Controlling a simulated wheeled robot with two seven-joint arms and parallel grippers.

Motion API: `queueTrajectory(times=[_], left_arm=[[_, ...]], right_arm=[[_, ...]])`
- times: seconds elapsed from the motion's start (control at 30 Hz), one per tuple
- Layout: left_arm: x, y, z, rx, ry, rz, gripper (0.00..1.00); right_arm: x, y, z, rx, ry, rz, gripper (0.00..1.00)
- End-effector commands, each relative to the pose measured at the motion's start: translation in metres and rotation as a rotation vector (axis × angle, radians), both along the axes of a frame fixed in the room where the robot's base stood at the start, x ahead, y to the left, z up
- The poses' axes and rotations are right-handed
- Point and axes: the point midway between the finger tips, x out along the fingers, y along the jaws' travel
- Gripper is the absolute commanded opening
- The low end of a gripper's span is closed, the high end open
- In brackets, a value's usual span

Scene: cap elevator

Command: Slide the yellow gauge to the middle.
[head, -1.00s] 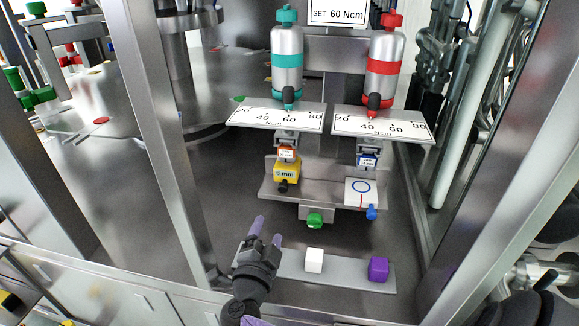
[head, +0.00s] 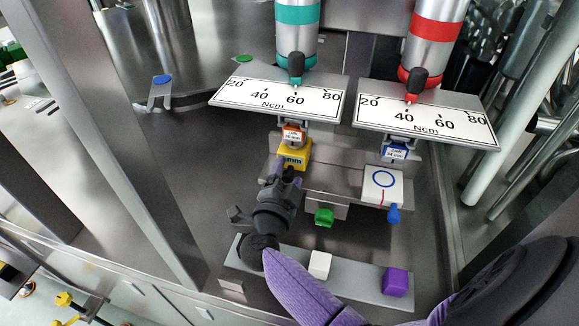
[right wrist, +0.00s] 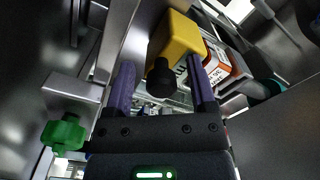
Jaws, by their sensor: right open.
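The yellow gauge (head: 298,151), a block with a black knob, sits on the left side of the grey shelf under the left scale plate. My right gripper (head: 284,171) is just in front of it and hides its lower part. In the right wrist view the yellow gauge (right wrist: 183,38) is just beyond the fingertips, with its black knob (right wrist: 160,79) between the two open purple fingers (right wrist: 160,84). I cannot tell whether the fingers touch it. My left gripper is not in view.
A white block with a blue ring (head: 381,184) is at the shelf's right end. A green knob (head: 324,216) is below the shelf's middle. A white cube (head: 320,264) and a purple cube (head: 396,281) sit on the front strip. Scale plates (head: 280,98) overhang the shelf.

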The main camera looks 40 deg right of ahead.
Motion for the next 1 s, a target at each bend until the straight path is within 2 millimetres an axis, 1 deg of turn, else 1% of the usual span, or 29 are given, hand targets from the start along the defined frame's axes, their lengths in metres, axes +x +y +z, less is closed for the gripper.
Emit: queueTrajectory(times=[0.17,0.27,0.3,0.37,0.4,0.47,0.5,0.53,1.0], left_arm=[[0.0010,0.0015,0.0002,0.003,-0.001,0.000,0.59],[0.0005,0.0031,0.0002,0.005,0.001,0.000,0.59],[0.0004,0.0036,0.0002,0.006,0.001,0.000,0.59],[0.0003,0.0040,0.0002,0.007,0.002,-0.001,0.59],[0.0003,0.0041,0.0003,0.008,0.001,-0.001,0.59],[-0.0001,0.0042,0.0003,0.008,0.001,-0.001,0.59],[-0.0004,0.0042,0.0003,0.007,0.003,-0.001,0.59],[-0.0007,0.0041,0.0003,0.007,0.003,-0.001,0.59],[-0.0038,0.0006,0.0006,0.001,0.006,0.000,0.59]], right_arm=[[0.0001,0.0001,0.0005,0.001,-0.001,0.000,0.72],[0.0001,0.0001,0.0005,0.001,-0.001,0.000,0.53],[0.0001,0.0001,0.0005,0.001,-0.001,0.000,0.44],[0.0001,0.0001,0.0005,0.001,-0.001,0.000,0.32],[0.0001,0.0000,0.0004,0.001,-0.001,0.000,0.23],[0.0001,0.0001,0.0004,0.001,-0.001,0.000,0.10],[0.0001,0.0001,0.0004,0.001,-0.001,0.000,0.02],[0.0001,0.0001,0.0004,0.001,-0.001,0.000,0.00],[0.0000,0.0002,0.0002,0.001,-0.001,0.000,0.00]])
